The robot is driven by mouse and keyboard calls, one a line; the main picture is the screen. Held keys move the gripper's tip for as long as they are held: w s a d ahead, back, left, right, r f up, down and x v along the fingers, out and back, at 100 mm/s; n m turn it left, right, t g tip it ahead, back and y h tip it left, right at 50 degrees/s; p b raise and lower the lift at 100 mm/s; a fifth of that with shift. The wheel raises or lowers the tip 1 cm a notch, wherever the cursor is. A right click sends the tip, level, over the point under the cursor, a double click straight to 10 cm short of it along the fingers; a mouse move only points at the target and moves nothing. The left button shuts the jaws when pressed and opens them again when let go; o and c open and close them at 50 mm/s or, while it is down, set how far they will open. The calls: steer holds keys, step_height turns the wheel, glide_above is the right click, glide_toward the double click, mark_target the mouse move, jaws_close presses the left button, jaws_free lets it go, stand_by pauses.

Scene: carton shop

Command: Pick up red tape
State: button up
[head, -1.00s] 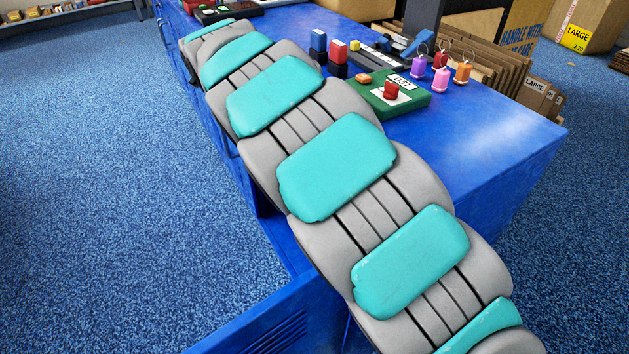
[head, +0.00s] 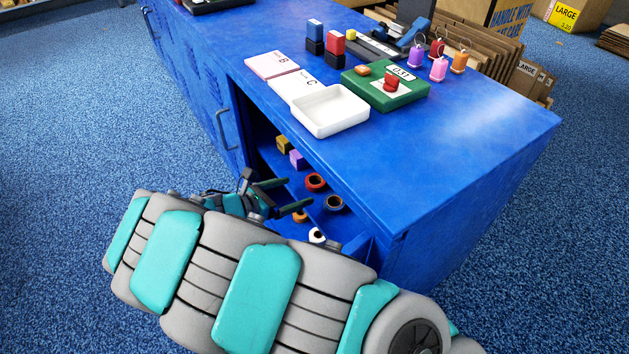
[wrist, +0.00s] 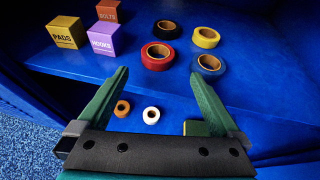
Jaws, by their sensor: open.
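The red tape (wrist: 156,65) is a red roll with a tan core, lying flat on a blue shelf in the wrist view. In the head view the red tape (head: 315,188) shows inside the open cabinet. My gripper (wrist: 158,76) is open and empty, its two green fingers pointing toward the shelf. In the picture the red tape lies just beyond and between the fingertips, apart from them. In the head view my gripper (head: 295,193) is at the cabinet opening.
A black roll (wrist: 167,30), a yellow roll (wrist: 205,37) and a blue roll (wrist: 208,67) lie close around the red tape. Small boxes marked PADS (wrist: 65,34), HOOKS (wrist: 103,42) and BOLTS (wrist: 108,11) stand left. Orange (wrist: 122,108) and white (wrist: 151,116) rolls lie lower.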

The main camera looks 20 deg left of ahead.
mark_target(310, 183)
steer(key=x, duration=0.6)
steer(key=shift+w+a+r, duration=0.15)
steer(key=shift+r, duration=0.15)
steer(key=c, duration=1.4)
